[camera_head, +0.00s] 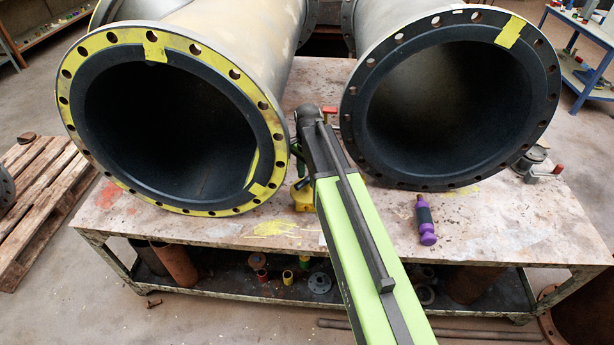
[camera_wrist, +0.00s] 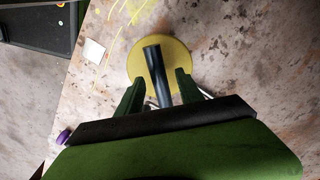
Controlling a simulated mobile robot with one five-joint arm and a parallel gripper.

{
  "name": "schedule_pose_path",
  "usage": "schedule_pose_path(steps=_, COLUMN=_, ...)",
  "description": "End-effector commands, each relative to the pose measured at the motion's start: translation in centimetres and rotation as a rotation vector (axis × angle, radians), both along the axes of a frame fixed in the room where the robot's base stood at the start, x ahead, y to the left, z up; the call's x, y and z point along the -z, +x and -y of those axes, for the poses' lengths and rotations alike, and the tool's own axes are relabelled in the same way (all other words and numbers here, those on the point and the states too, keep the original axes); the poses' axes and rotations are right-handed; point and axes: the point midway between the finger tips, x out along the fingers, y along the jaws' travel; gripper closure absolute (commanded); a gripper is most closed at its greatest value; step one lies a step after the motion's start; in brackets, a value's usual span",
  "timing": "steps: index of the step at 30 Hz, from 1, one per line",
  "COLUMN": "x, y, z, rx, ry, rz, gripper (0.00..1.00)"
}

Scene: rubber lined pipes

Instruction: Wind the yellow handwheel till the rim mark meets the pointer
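The yellow handwheel (camera_wrist: 137,67) shows in the wrist view as a round yellow disc low over the bench top. A dark cylindrical post or handle (camera_wrist: 156,72) stands up from it toward the camera. In the head view a yellow part (camera_head: 302,197), likely the same wheel, shows beside my arm, mostly hidden by it. My gripper (camera_wrist: 160,78) has its two green fingers apart, one on each side of the dark cylinder, with gaps visible between. I cannot make out the rim mark or the pointer.
Two large black-lined pipes, left (camera_head: 150,188) and right (camera_head: 445,183), flank my arm on the bench (camera_head: 510,225). A purple bottle-shaped object (camera_head: 426,220) is to the right. A white square (camera_wrist: 94,50) lies near the bench edge. The bench's front right is mostly clear.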

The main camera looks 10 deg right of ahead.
Motion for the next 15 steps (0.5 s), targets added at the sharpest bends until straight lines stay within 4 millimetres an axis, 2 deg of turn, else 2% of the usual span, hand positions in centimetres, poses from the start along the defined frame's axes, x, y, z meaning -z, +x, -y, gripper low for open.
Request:
schedule_pose_path(steps=8, x=-0.4, y=0.0, z=0.0, rx=0.001, ry=0.000, rz=-0.001, gripper=0.56)
schedule_pose_path(steps=11, x=-1.4, y=0.0, z=0.0, rx=0.001, ry=0.000, rz=-0.001, gripper=0.56)
schedule_pose_path(steps=15, x=-3.8, y=0.0, z=0.0, rx=0.001, ry=0.000, rz=-0.001, gripper=0.56)
